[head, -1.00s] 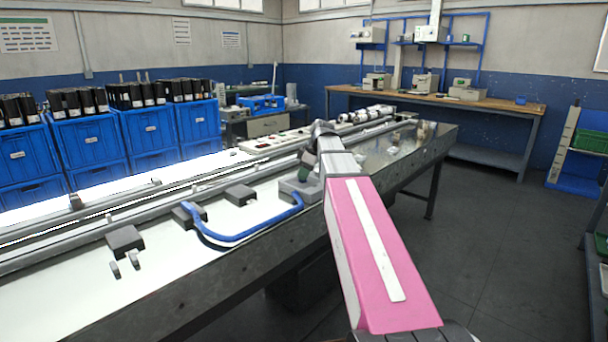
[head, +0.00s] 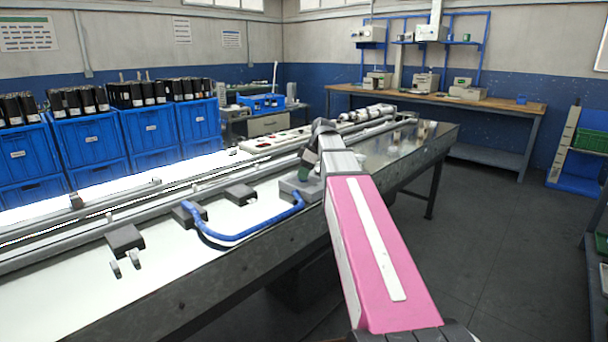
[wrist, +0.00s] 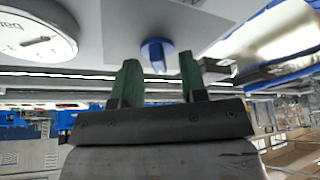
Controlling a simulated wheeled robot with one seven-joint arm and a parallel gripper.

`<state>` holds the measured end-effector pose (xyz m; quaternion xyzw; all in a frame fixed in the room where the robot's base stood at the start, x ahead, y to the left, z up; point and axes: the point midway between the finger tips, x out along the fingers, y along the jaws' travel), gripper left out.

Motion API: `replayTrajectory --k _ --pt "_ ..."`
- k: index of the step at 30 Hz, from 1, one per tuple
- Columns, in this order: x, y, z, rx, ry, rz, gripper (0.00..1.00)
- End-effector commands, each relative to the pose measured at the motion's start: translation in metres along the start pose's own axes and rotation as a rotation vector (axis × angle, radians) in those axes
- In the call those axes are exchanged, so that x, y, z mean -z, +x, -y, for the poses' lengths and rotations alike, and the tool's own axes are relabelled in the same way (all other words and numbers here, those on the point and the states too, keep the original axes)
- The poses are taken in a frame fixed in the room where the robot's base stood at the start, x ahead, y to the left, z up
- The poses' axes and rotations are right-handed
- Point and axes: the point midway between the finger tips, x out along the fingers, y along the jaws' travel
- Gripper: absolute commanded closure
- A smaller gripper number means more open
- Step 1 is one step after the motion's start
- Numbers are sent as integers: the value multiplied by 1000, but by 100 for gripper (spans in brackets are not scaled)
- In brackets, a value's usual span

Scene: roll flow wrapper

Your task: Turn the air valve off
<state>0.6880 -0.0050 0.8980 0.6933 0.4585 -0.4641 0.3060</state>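A round blue knob (wrist: 157,50), which looks like the air valve, stands on a grey surface in the wrist view. My gripper (wrist: 157,68) has two dark green fingers spread apart. The knob shows between and just beyond their tips; I cannot tell whether they touch it. A white round gauge marked "bar" (wrist: 30,38) is at the upper left. In the head view my gripper (head: 306,172) points down at a grey block (head: 300,188) on the bench. The knob cannot be made out there.
A blue hose (head: 245,236) curves from the grey block along the bench (head: 80,290). Several dark blocks (head: 126,240) and long metal rails (head: 100,212) lie to the left. Blue crates (head: 88,143) stand behind. The floor at the right (head: 490,240) is clear.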

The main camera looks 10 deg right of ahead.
Motion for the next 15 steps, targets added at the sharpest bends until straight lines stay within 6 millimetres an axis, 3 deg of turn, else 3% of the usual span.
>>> replayTrajectory --k 15 --pt "0 -82 0 0 0 0 61"
